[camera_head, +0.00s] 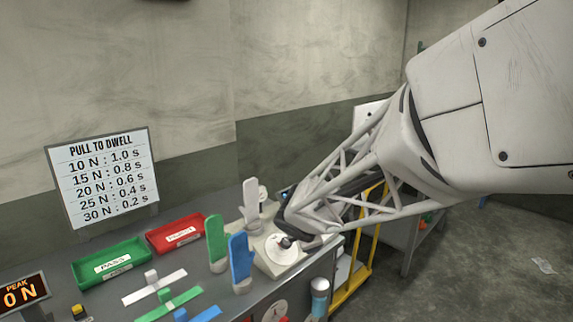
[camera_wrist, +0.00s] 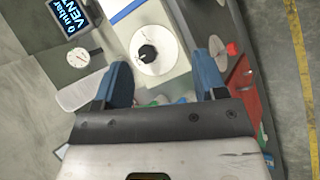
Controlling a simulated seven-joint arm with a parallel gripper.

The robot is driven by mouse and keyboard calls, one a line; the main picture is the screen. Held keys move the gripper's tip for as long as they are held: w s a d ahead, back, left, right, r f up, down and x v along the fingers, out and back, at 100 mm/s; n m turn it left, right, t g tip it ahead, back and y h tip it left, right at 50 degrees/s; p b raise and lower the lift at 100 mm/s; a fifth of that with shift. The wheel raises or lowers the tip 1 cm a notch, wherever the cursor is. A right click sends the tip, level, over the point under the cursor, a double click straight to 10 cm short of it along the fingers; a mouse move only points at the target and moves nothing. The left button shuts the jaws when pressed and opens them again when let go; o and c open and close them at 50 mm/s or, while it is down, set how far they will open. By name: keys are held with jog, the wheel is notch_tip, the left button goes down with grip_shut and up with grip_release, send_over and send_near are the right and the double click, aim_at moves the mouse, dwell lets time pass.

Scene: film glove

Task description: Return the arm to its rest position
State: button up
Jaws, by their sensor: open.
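My arm comes in from the upper right in the head view, and my gripper (camera_head: 286,228) hangs over the right end of the grey bench. In the wrist view, my gripper (camera_wrist: 164,85) shows two blue fingertips spread apart with nothing between them. Past the fingertips is a white round disc with a black knob (camera_wrist: 148,54) on a pale machine. The same disc (camera_head: 284,250) shows in the head view just below the gripper. Whether the fingertips touch anything cannot be told.
A green PASS tray (camera_head: 110,263) and a red REJECT tray (camera_head: 176,233) sit on the bench. Green (camera_head: 216,240) and blue (camera_head: 240,262) hand forms stand near the gripper, with a white one (camera_head: 251,204) behind. A yellow-framed cart (camera_head: 365,240) stands right of the bench.

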jog(key=s+d+r+m+g+h, duration=0.1)
jog(key=s+d+r+m, duration=0.3)
jog(key=s+d+m, duration=0.35)
jog(key=s+d+m+g+y, duration=0.1)
jog(key=s+d+m+g, duration=0.1)
jog(key=s+m, duration=0.5)
jog(key=s+d+r+m+g+y, duration=0.1)
jog(key=s+m, duration=0.5)
jog(key=s, duration=1.2)
jog(key=shift+d+r+m+g+y, duration=0.15)
jog(key=shift+d+m+g+y, duration=0.35)
jog(key=shift+d, duration=0.7)
